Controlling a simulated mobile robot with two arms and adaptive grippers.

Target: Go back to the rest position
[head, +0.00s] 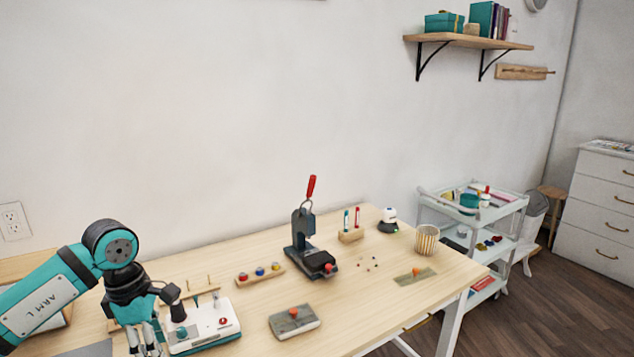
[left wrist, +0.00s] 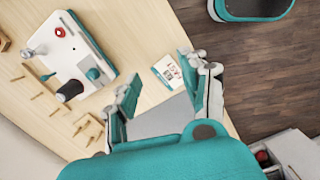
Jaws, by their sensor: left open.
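My left gripper (head: 146,346) hangs above the left end of the wooden table (head: 375,318) in the head view, beside a white and teal machine (head: 204,333). In the left wrist view my left gripper (left wrist: 163,92) is open, with nothing between its fingers. The white and teal machine (left wrist: 78,55) lies to the left of the fingers there, apart from them. A small white card (left wrist: 168,70) lies on the table near the fingertips. My right gripper is in neither view.
A black press with a red handle (head: 307,245) stands mid-table. A rack of coloured spools (head: 260,273), a grey block (head: 294,321) and a striped cup (head: 427,240) are on the table. A white cart (head: 485,220) stands beyond its right end. Air above the table is clear.

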